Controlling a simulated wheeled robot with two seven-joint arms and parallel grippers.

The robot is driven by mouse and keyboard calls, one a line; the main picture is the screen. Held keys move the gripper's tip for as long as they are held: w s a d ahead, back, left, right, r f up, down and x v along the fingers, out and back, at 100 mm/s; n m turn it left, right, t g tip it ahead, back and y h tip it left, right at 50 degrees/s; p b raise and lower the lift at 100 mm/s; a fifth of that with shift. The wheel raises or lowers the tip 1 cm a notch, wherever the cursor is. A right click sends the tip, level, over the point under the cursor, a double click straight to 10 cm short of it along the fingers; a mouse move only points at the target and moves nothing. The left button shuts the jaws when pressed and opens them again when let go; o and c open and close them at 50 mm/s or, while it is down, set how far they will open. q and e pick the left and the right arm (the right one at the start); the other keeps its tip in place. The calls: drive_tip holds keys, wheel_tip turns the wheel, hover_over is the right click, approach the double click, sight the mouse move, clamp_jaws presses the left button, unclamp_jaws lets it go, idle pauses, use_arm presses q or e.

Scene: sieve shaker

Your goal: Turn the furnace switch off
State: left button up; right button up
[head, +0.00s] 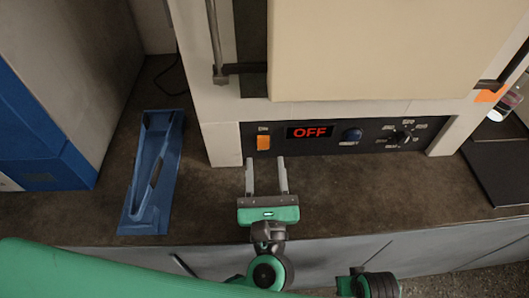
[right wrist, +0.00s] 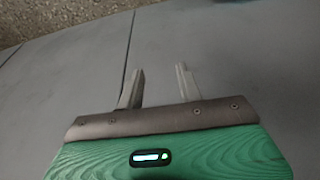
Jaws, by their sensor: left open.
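The furnace (head: 372,50) is a large cream box with a black control panel (head: 335,148) along its lower front. The orange furnace switch (head: 263,143) sits at the panel's left end. The display (head: 310,132) beside it reads OFF in red. A blue button and a dial are further right. My left gripper (head: 266,163) is open and empty, its fingers pointing at the panel just below the switch; I cannot tell whether they touch it. My right gripper (right wrist: 157,82) is open and empty in the right wrist view, over a grey surface.
A blue tray-like holder (head: 154,172) lies on the dark countertop (head: 345,198) at the left. A blue and grey box (head: 60,95) stands beyond it. A dark plate (head: 500,170) and a small clear container (head: 504,103) are at the right. The counter before the panel is mostly clear.

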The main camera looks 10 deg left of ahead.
use_arm(q)
drive_tip(key=b+v, duration=0.1)
drive_tip(key=v, duration=0.8)
use_arm(e)
wheel_tip(320, 180, up, 4)
drive_tip(key=shift+d+f, duration=0.1)
drive_tip(key=shift+f, duration=0.15)
